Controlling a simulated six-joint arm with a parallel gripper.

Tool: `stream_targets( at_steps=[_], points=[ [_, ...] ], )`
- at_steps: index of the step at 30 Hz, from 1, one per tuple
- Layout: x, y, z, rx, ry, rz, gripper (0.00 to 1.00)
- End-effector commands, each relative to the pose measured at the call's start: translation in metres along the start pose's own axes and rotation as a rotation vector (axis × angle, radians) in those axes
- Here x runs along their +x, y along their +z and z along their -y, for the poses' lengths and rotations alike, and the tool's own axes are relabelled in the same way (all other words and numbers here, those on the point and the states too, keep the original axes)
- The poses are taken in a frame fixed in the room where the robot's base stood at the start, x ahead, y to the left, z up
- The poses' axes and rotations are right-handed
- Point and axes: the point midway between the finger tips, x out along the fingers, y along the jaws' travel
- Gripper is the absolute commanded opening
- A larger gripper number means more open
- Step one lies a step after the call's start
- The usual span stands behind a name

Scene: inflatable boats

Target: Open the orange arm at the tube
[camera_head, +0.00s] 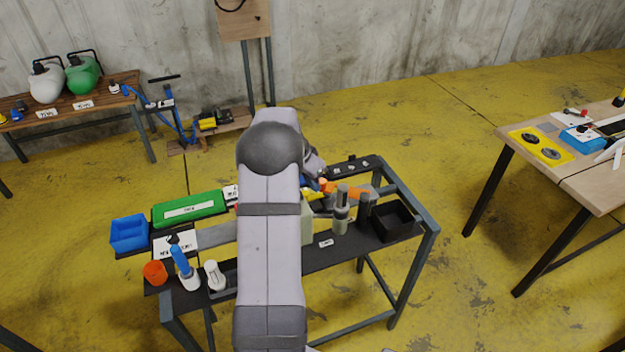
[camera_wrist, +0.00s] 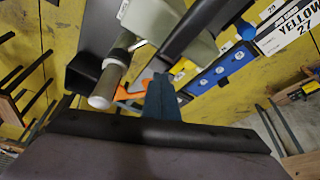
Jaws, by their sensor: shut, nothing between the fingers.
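The orange arm (camera_head: 352,192) shows in the head view near the back right of the black workbench, just behind a grey upright tube (camera_head: 341,212). In the wrist view, part of the orange arm (camera_wrist: 128,94) shows between a pale-ended tube (camera_wrist: 106,86) and my gripper (camera_wrist: 160,82). My gripper's dark teal fingers are together, with nothing between them, and their tips appear close to the orange part. I cannot tell whether they touch it. In the head view my own arm hides much of the middle of the bench and most of the gripper.
A black open box (camera_head: 394,221) stands at the bench's right end. A green case (camera_head: 188,208), a blue bin (camera_head: 129,233), an orange cup (camera_head: 155,272) and bottles stand at the left. In the wrist view, a blue panel (camera_wrist: 222,68) and a yellow label card lie to the right.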

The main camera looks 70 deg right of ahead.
Motion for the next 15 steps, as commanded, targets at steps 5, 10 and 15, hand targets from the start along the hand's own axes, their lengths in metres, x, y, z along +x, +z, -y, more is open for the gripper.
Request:
stream_targets(
  at_steps=[5,10,15],
  points=[
    [0.000,0.000,0.000,0.000,0.000,0.000,0.00],
    [0.001,-0.002,0.002,0.014,0.004,-0.002,0.00],
    [0.006,-0.011,0.009,0.078,0.030,-0.002,0.00]
  ],
)
